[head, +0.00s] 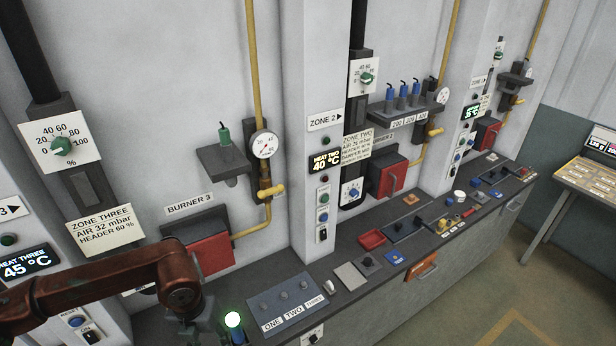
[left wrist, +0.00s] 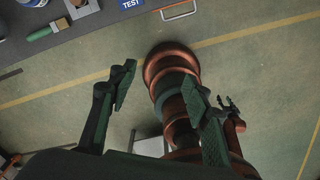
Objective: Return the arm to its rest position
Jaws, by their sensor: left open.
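My left arm, rust-red, comes in from the lower left of the head view and bends down in front of the bench. Only the dark top of the left gripper shows there, at the bottom edge; its fingertips are out of frame. In the left wrist view the left gripper (left wrist: 160,88) has its two dark fingers spread wide, with nothing between them. Behind the fingers is the rust-red body of my own robot above the floor. A small dark claw-like part beside it looks like my right gripper (left wrist: 230,107); its jaws are too small to read.
A red box (head: 210,252) is on the wall. Open floor (head: 500,300) lies right.

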